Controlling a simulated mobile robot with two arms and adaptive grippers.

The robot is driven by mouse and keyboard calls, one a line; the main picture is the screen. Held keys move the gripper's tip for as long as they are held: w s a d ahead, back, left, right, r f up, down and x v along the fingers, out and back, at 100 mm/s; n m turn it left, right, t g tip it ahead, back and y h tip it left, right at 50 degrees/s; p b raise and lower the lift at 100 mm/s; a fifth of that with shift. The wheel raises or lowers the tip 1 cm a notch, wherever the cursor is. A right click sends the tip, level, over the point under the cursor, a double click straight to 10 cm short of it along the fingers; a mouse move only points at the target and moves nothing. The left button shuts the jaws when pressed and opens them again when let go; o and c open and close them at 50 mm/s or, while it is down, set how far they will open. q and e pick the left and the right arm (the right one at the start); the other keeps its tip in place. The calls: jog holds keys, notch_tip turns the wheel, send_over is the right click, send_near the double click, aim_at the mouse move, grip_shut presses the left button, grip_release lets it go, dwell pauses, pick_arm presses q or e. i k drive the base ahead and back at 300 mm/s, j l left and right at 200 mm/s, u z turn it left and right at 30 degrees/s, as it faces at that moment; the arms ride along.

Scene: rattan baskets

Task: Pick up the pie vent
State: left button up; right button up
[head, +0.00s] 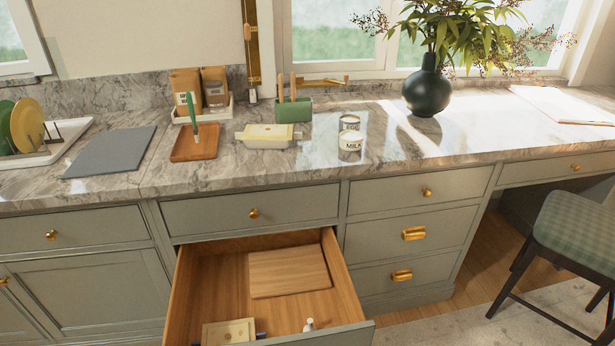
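A small white object (308,325) stands or lies near the front of the open drawer (215,285), right of centre. It may be the pie vent, but it is too small to be sure. A cream rectangular item (229,331) lies at the drawer's front left, with a small dark blue thing (260,335) beside it. A wooden board (289,271) lies at the back of the drawer. Neither of my grippers is in view.
A checked chair (578,230) stands right. The open drawer juts forward.

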aim_at(309, 327)
jog(key=i+j, duration=0.15)
jog(key=j+z, duration=0.2)
jog(key=z, duration=0.15)
jog(key=j+z, duration=0.2)
jog(key=z, duration=0.2)
jog(key=j+z, duration=0.2)
jog(key=z, duration=0.15)
